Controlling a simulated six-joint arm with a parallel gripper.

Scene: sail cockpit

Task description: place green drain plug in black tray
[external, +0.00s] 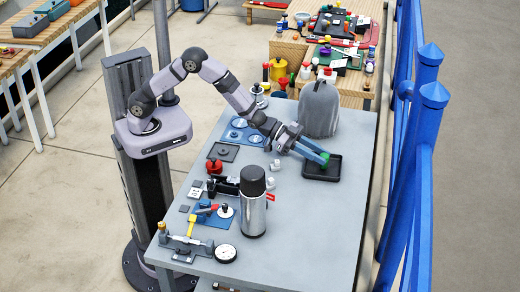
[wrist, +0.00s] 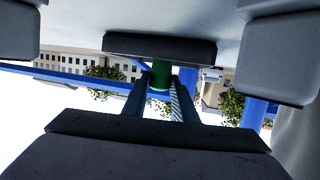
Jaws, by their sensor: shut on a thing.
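The green drain plug (external: 325,156) is held between the tips of my gripper (external: 322,158), over the black tray (external: 322,175) on the grey table. In the wrist view the green plug (wrist: 160,76) is upright between the two fingers of my gripper (wrist: 160,95), which are shut on it. The dark tray (wrist: 120,43) shows just beyond the plug there. The fingers hide part of the plug, and I cannot tell whether it touches the tray floor.
A grey rounded cover (external: 319,108) stands close behind the tray. A steel flask with a black lid (external: 253,205) stands to the front left. Small white fittings (external: 274,166) lie left of the tray. The table's front right is clear, and a blue railing (external: 420,150) runs along the right.

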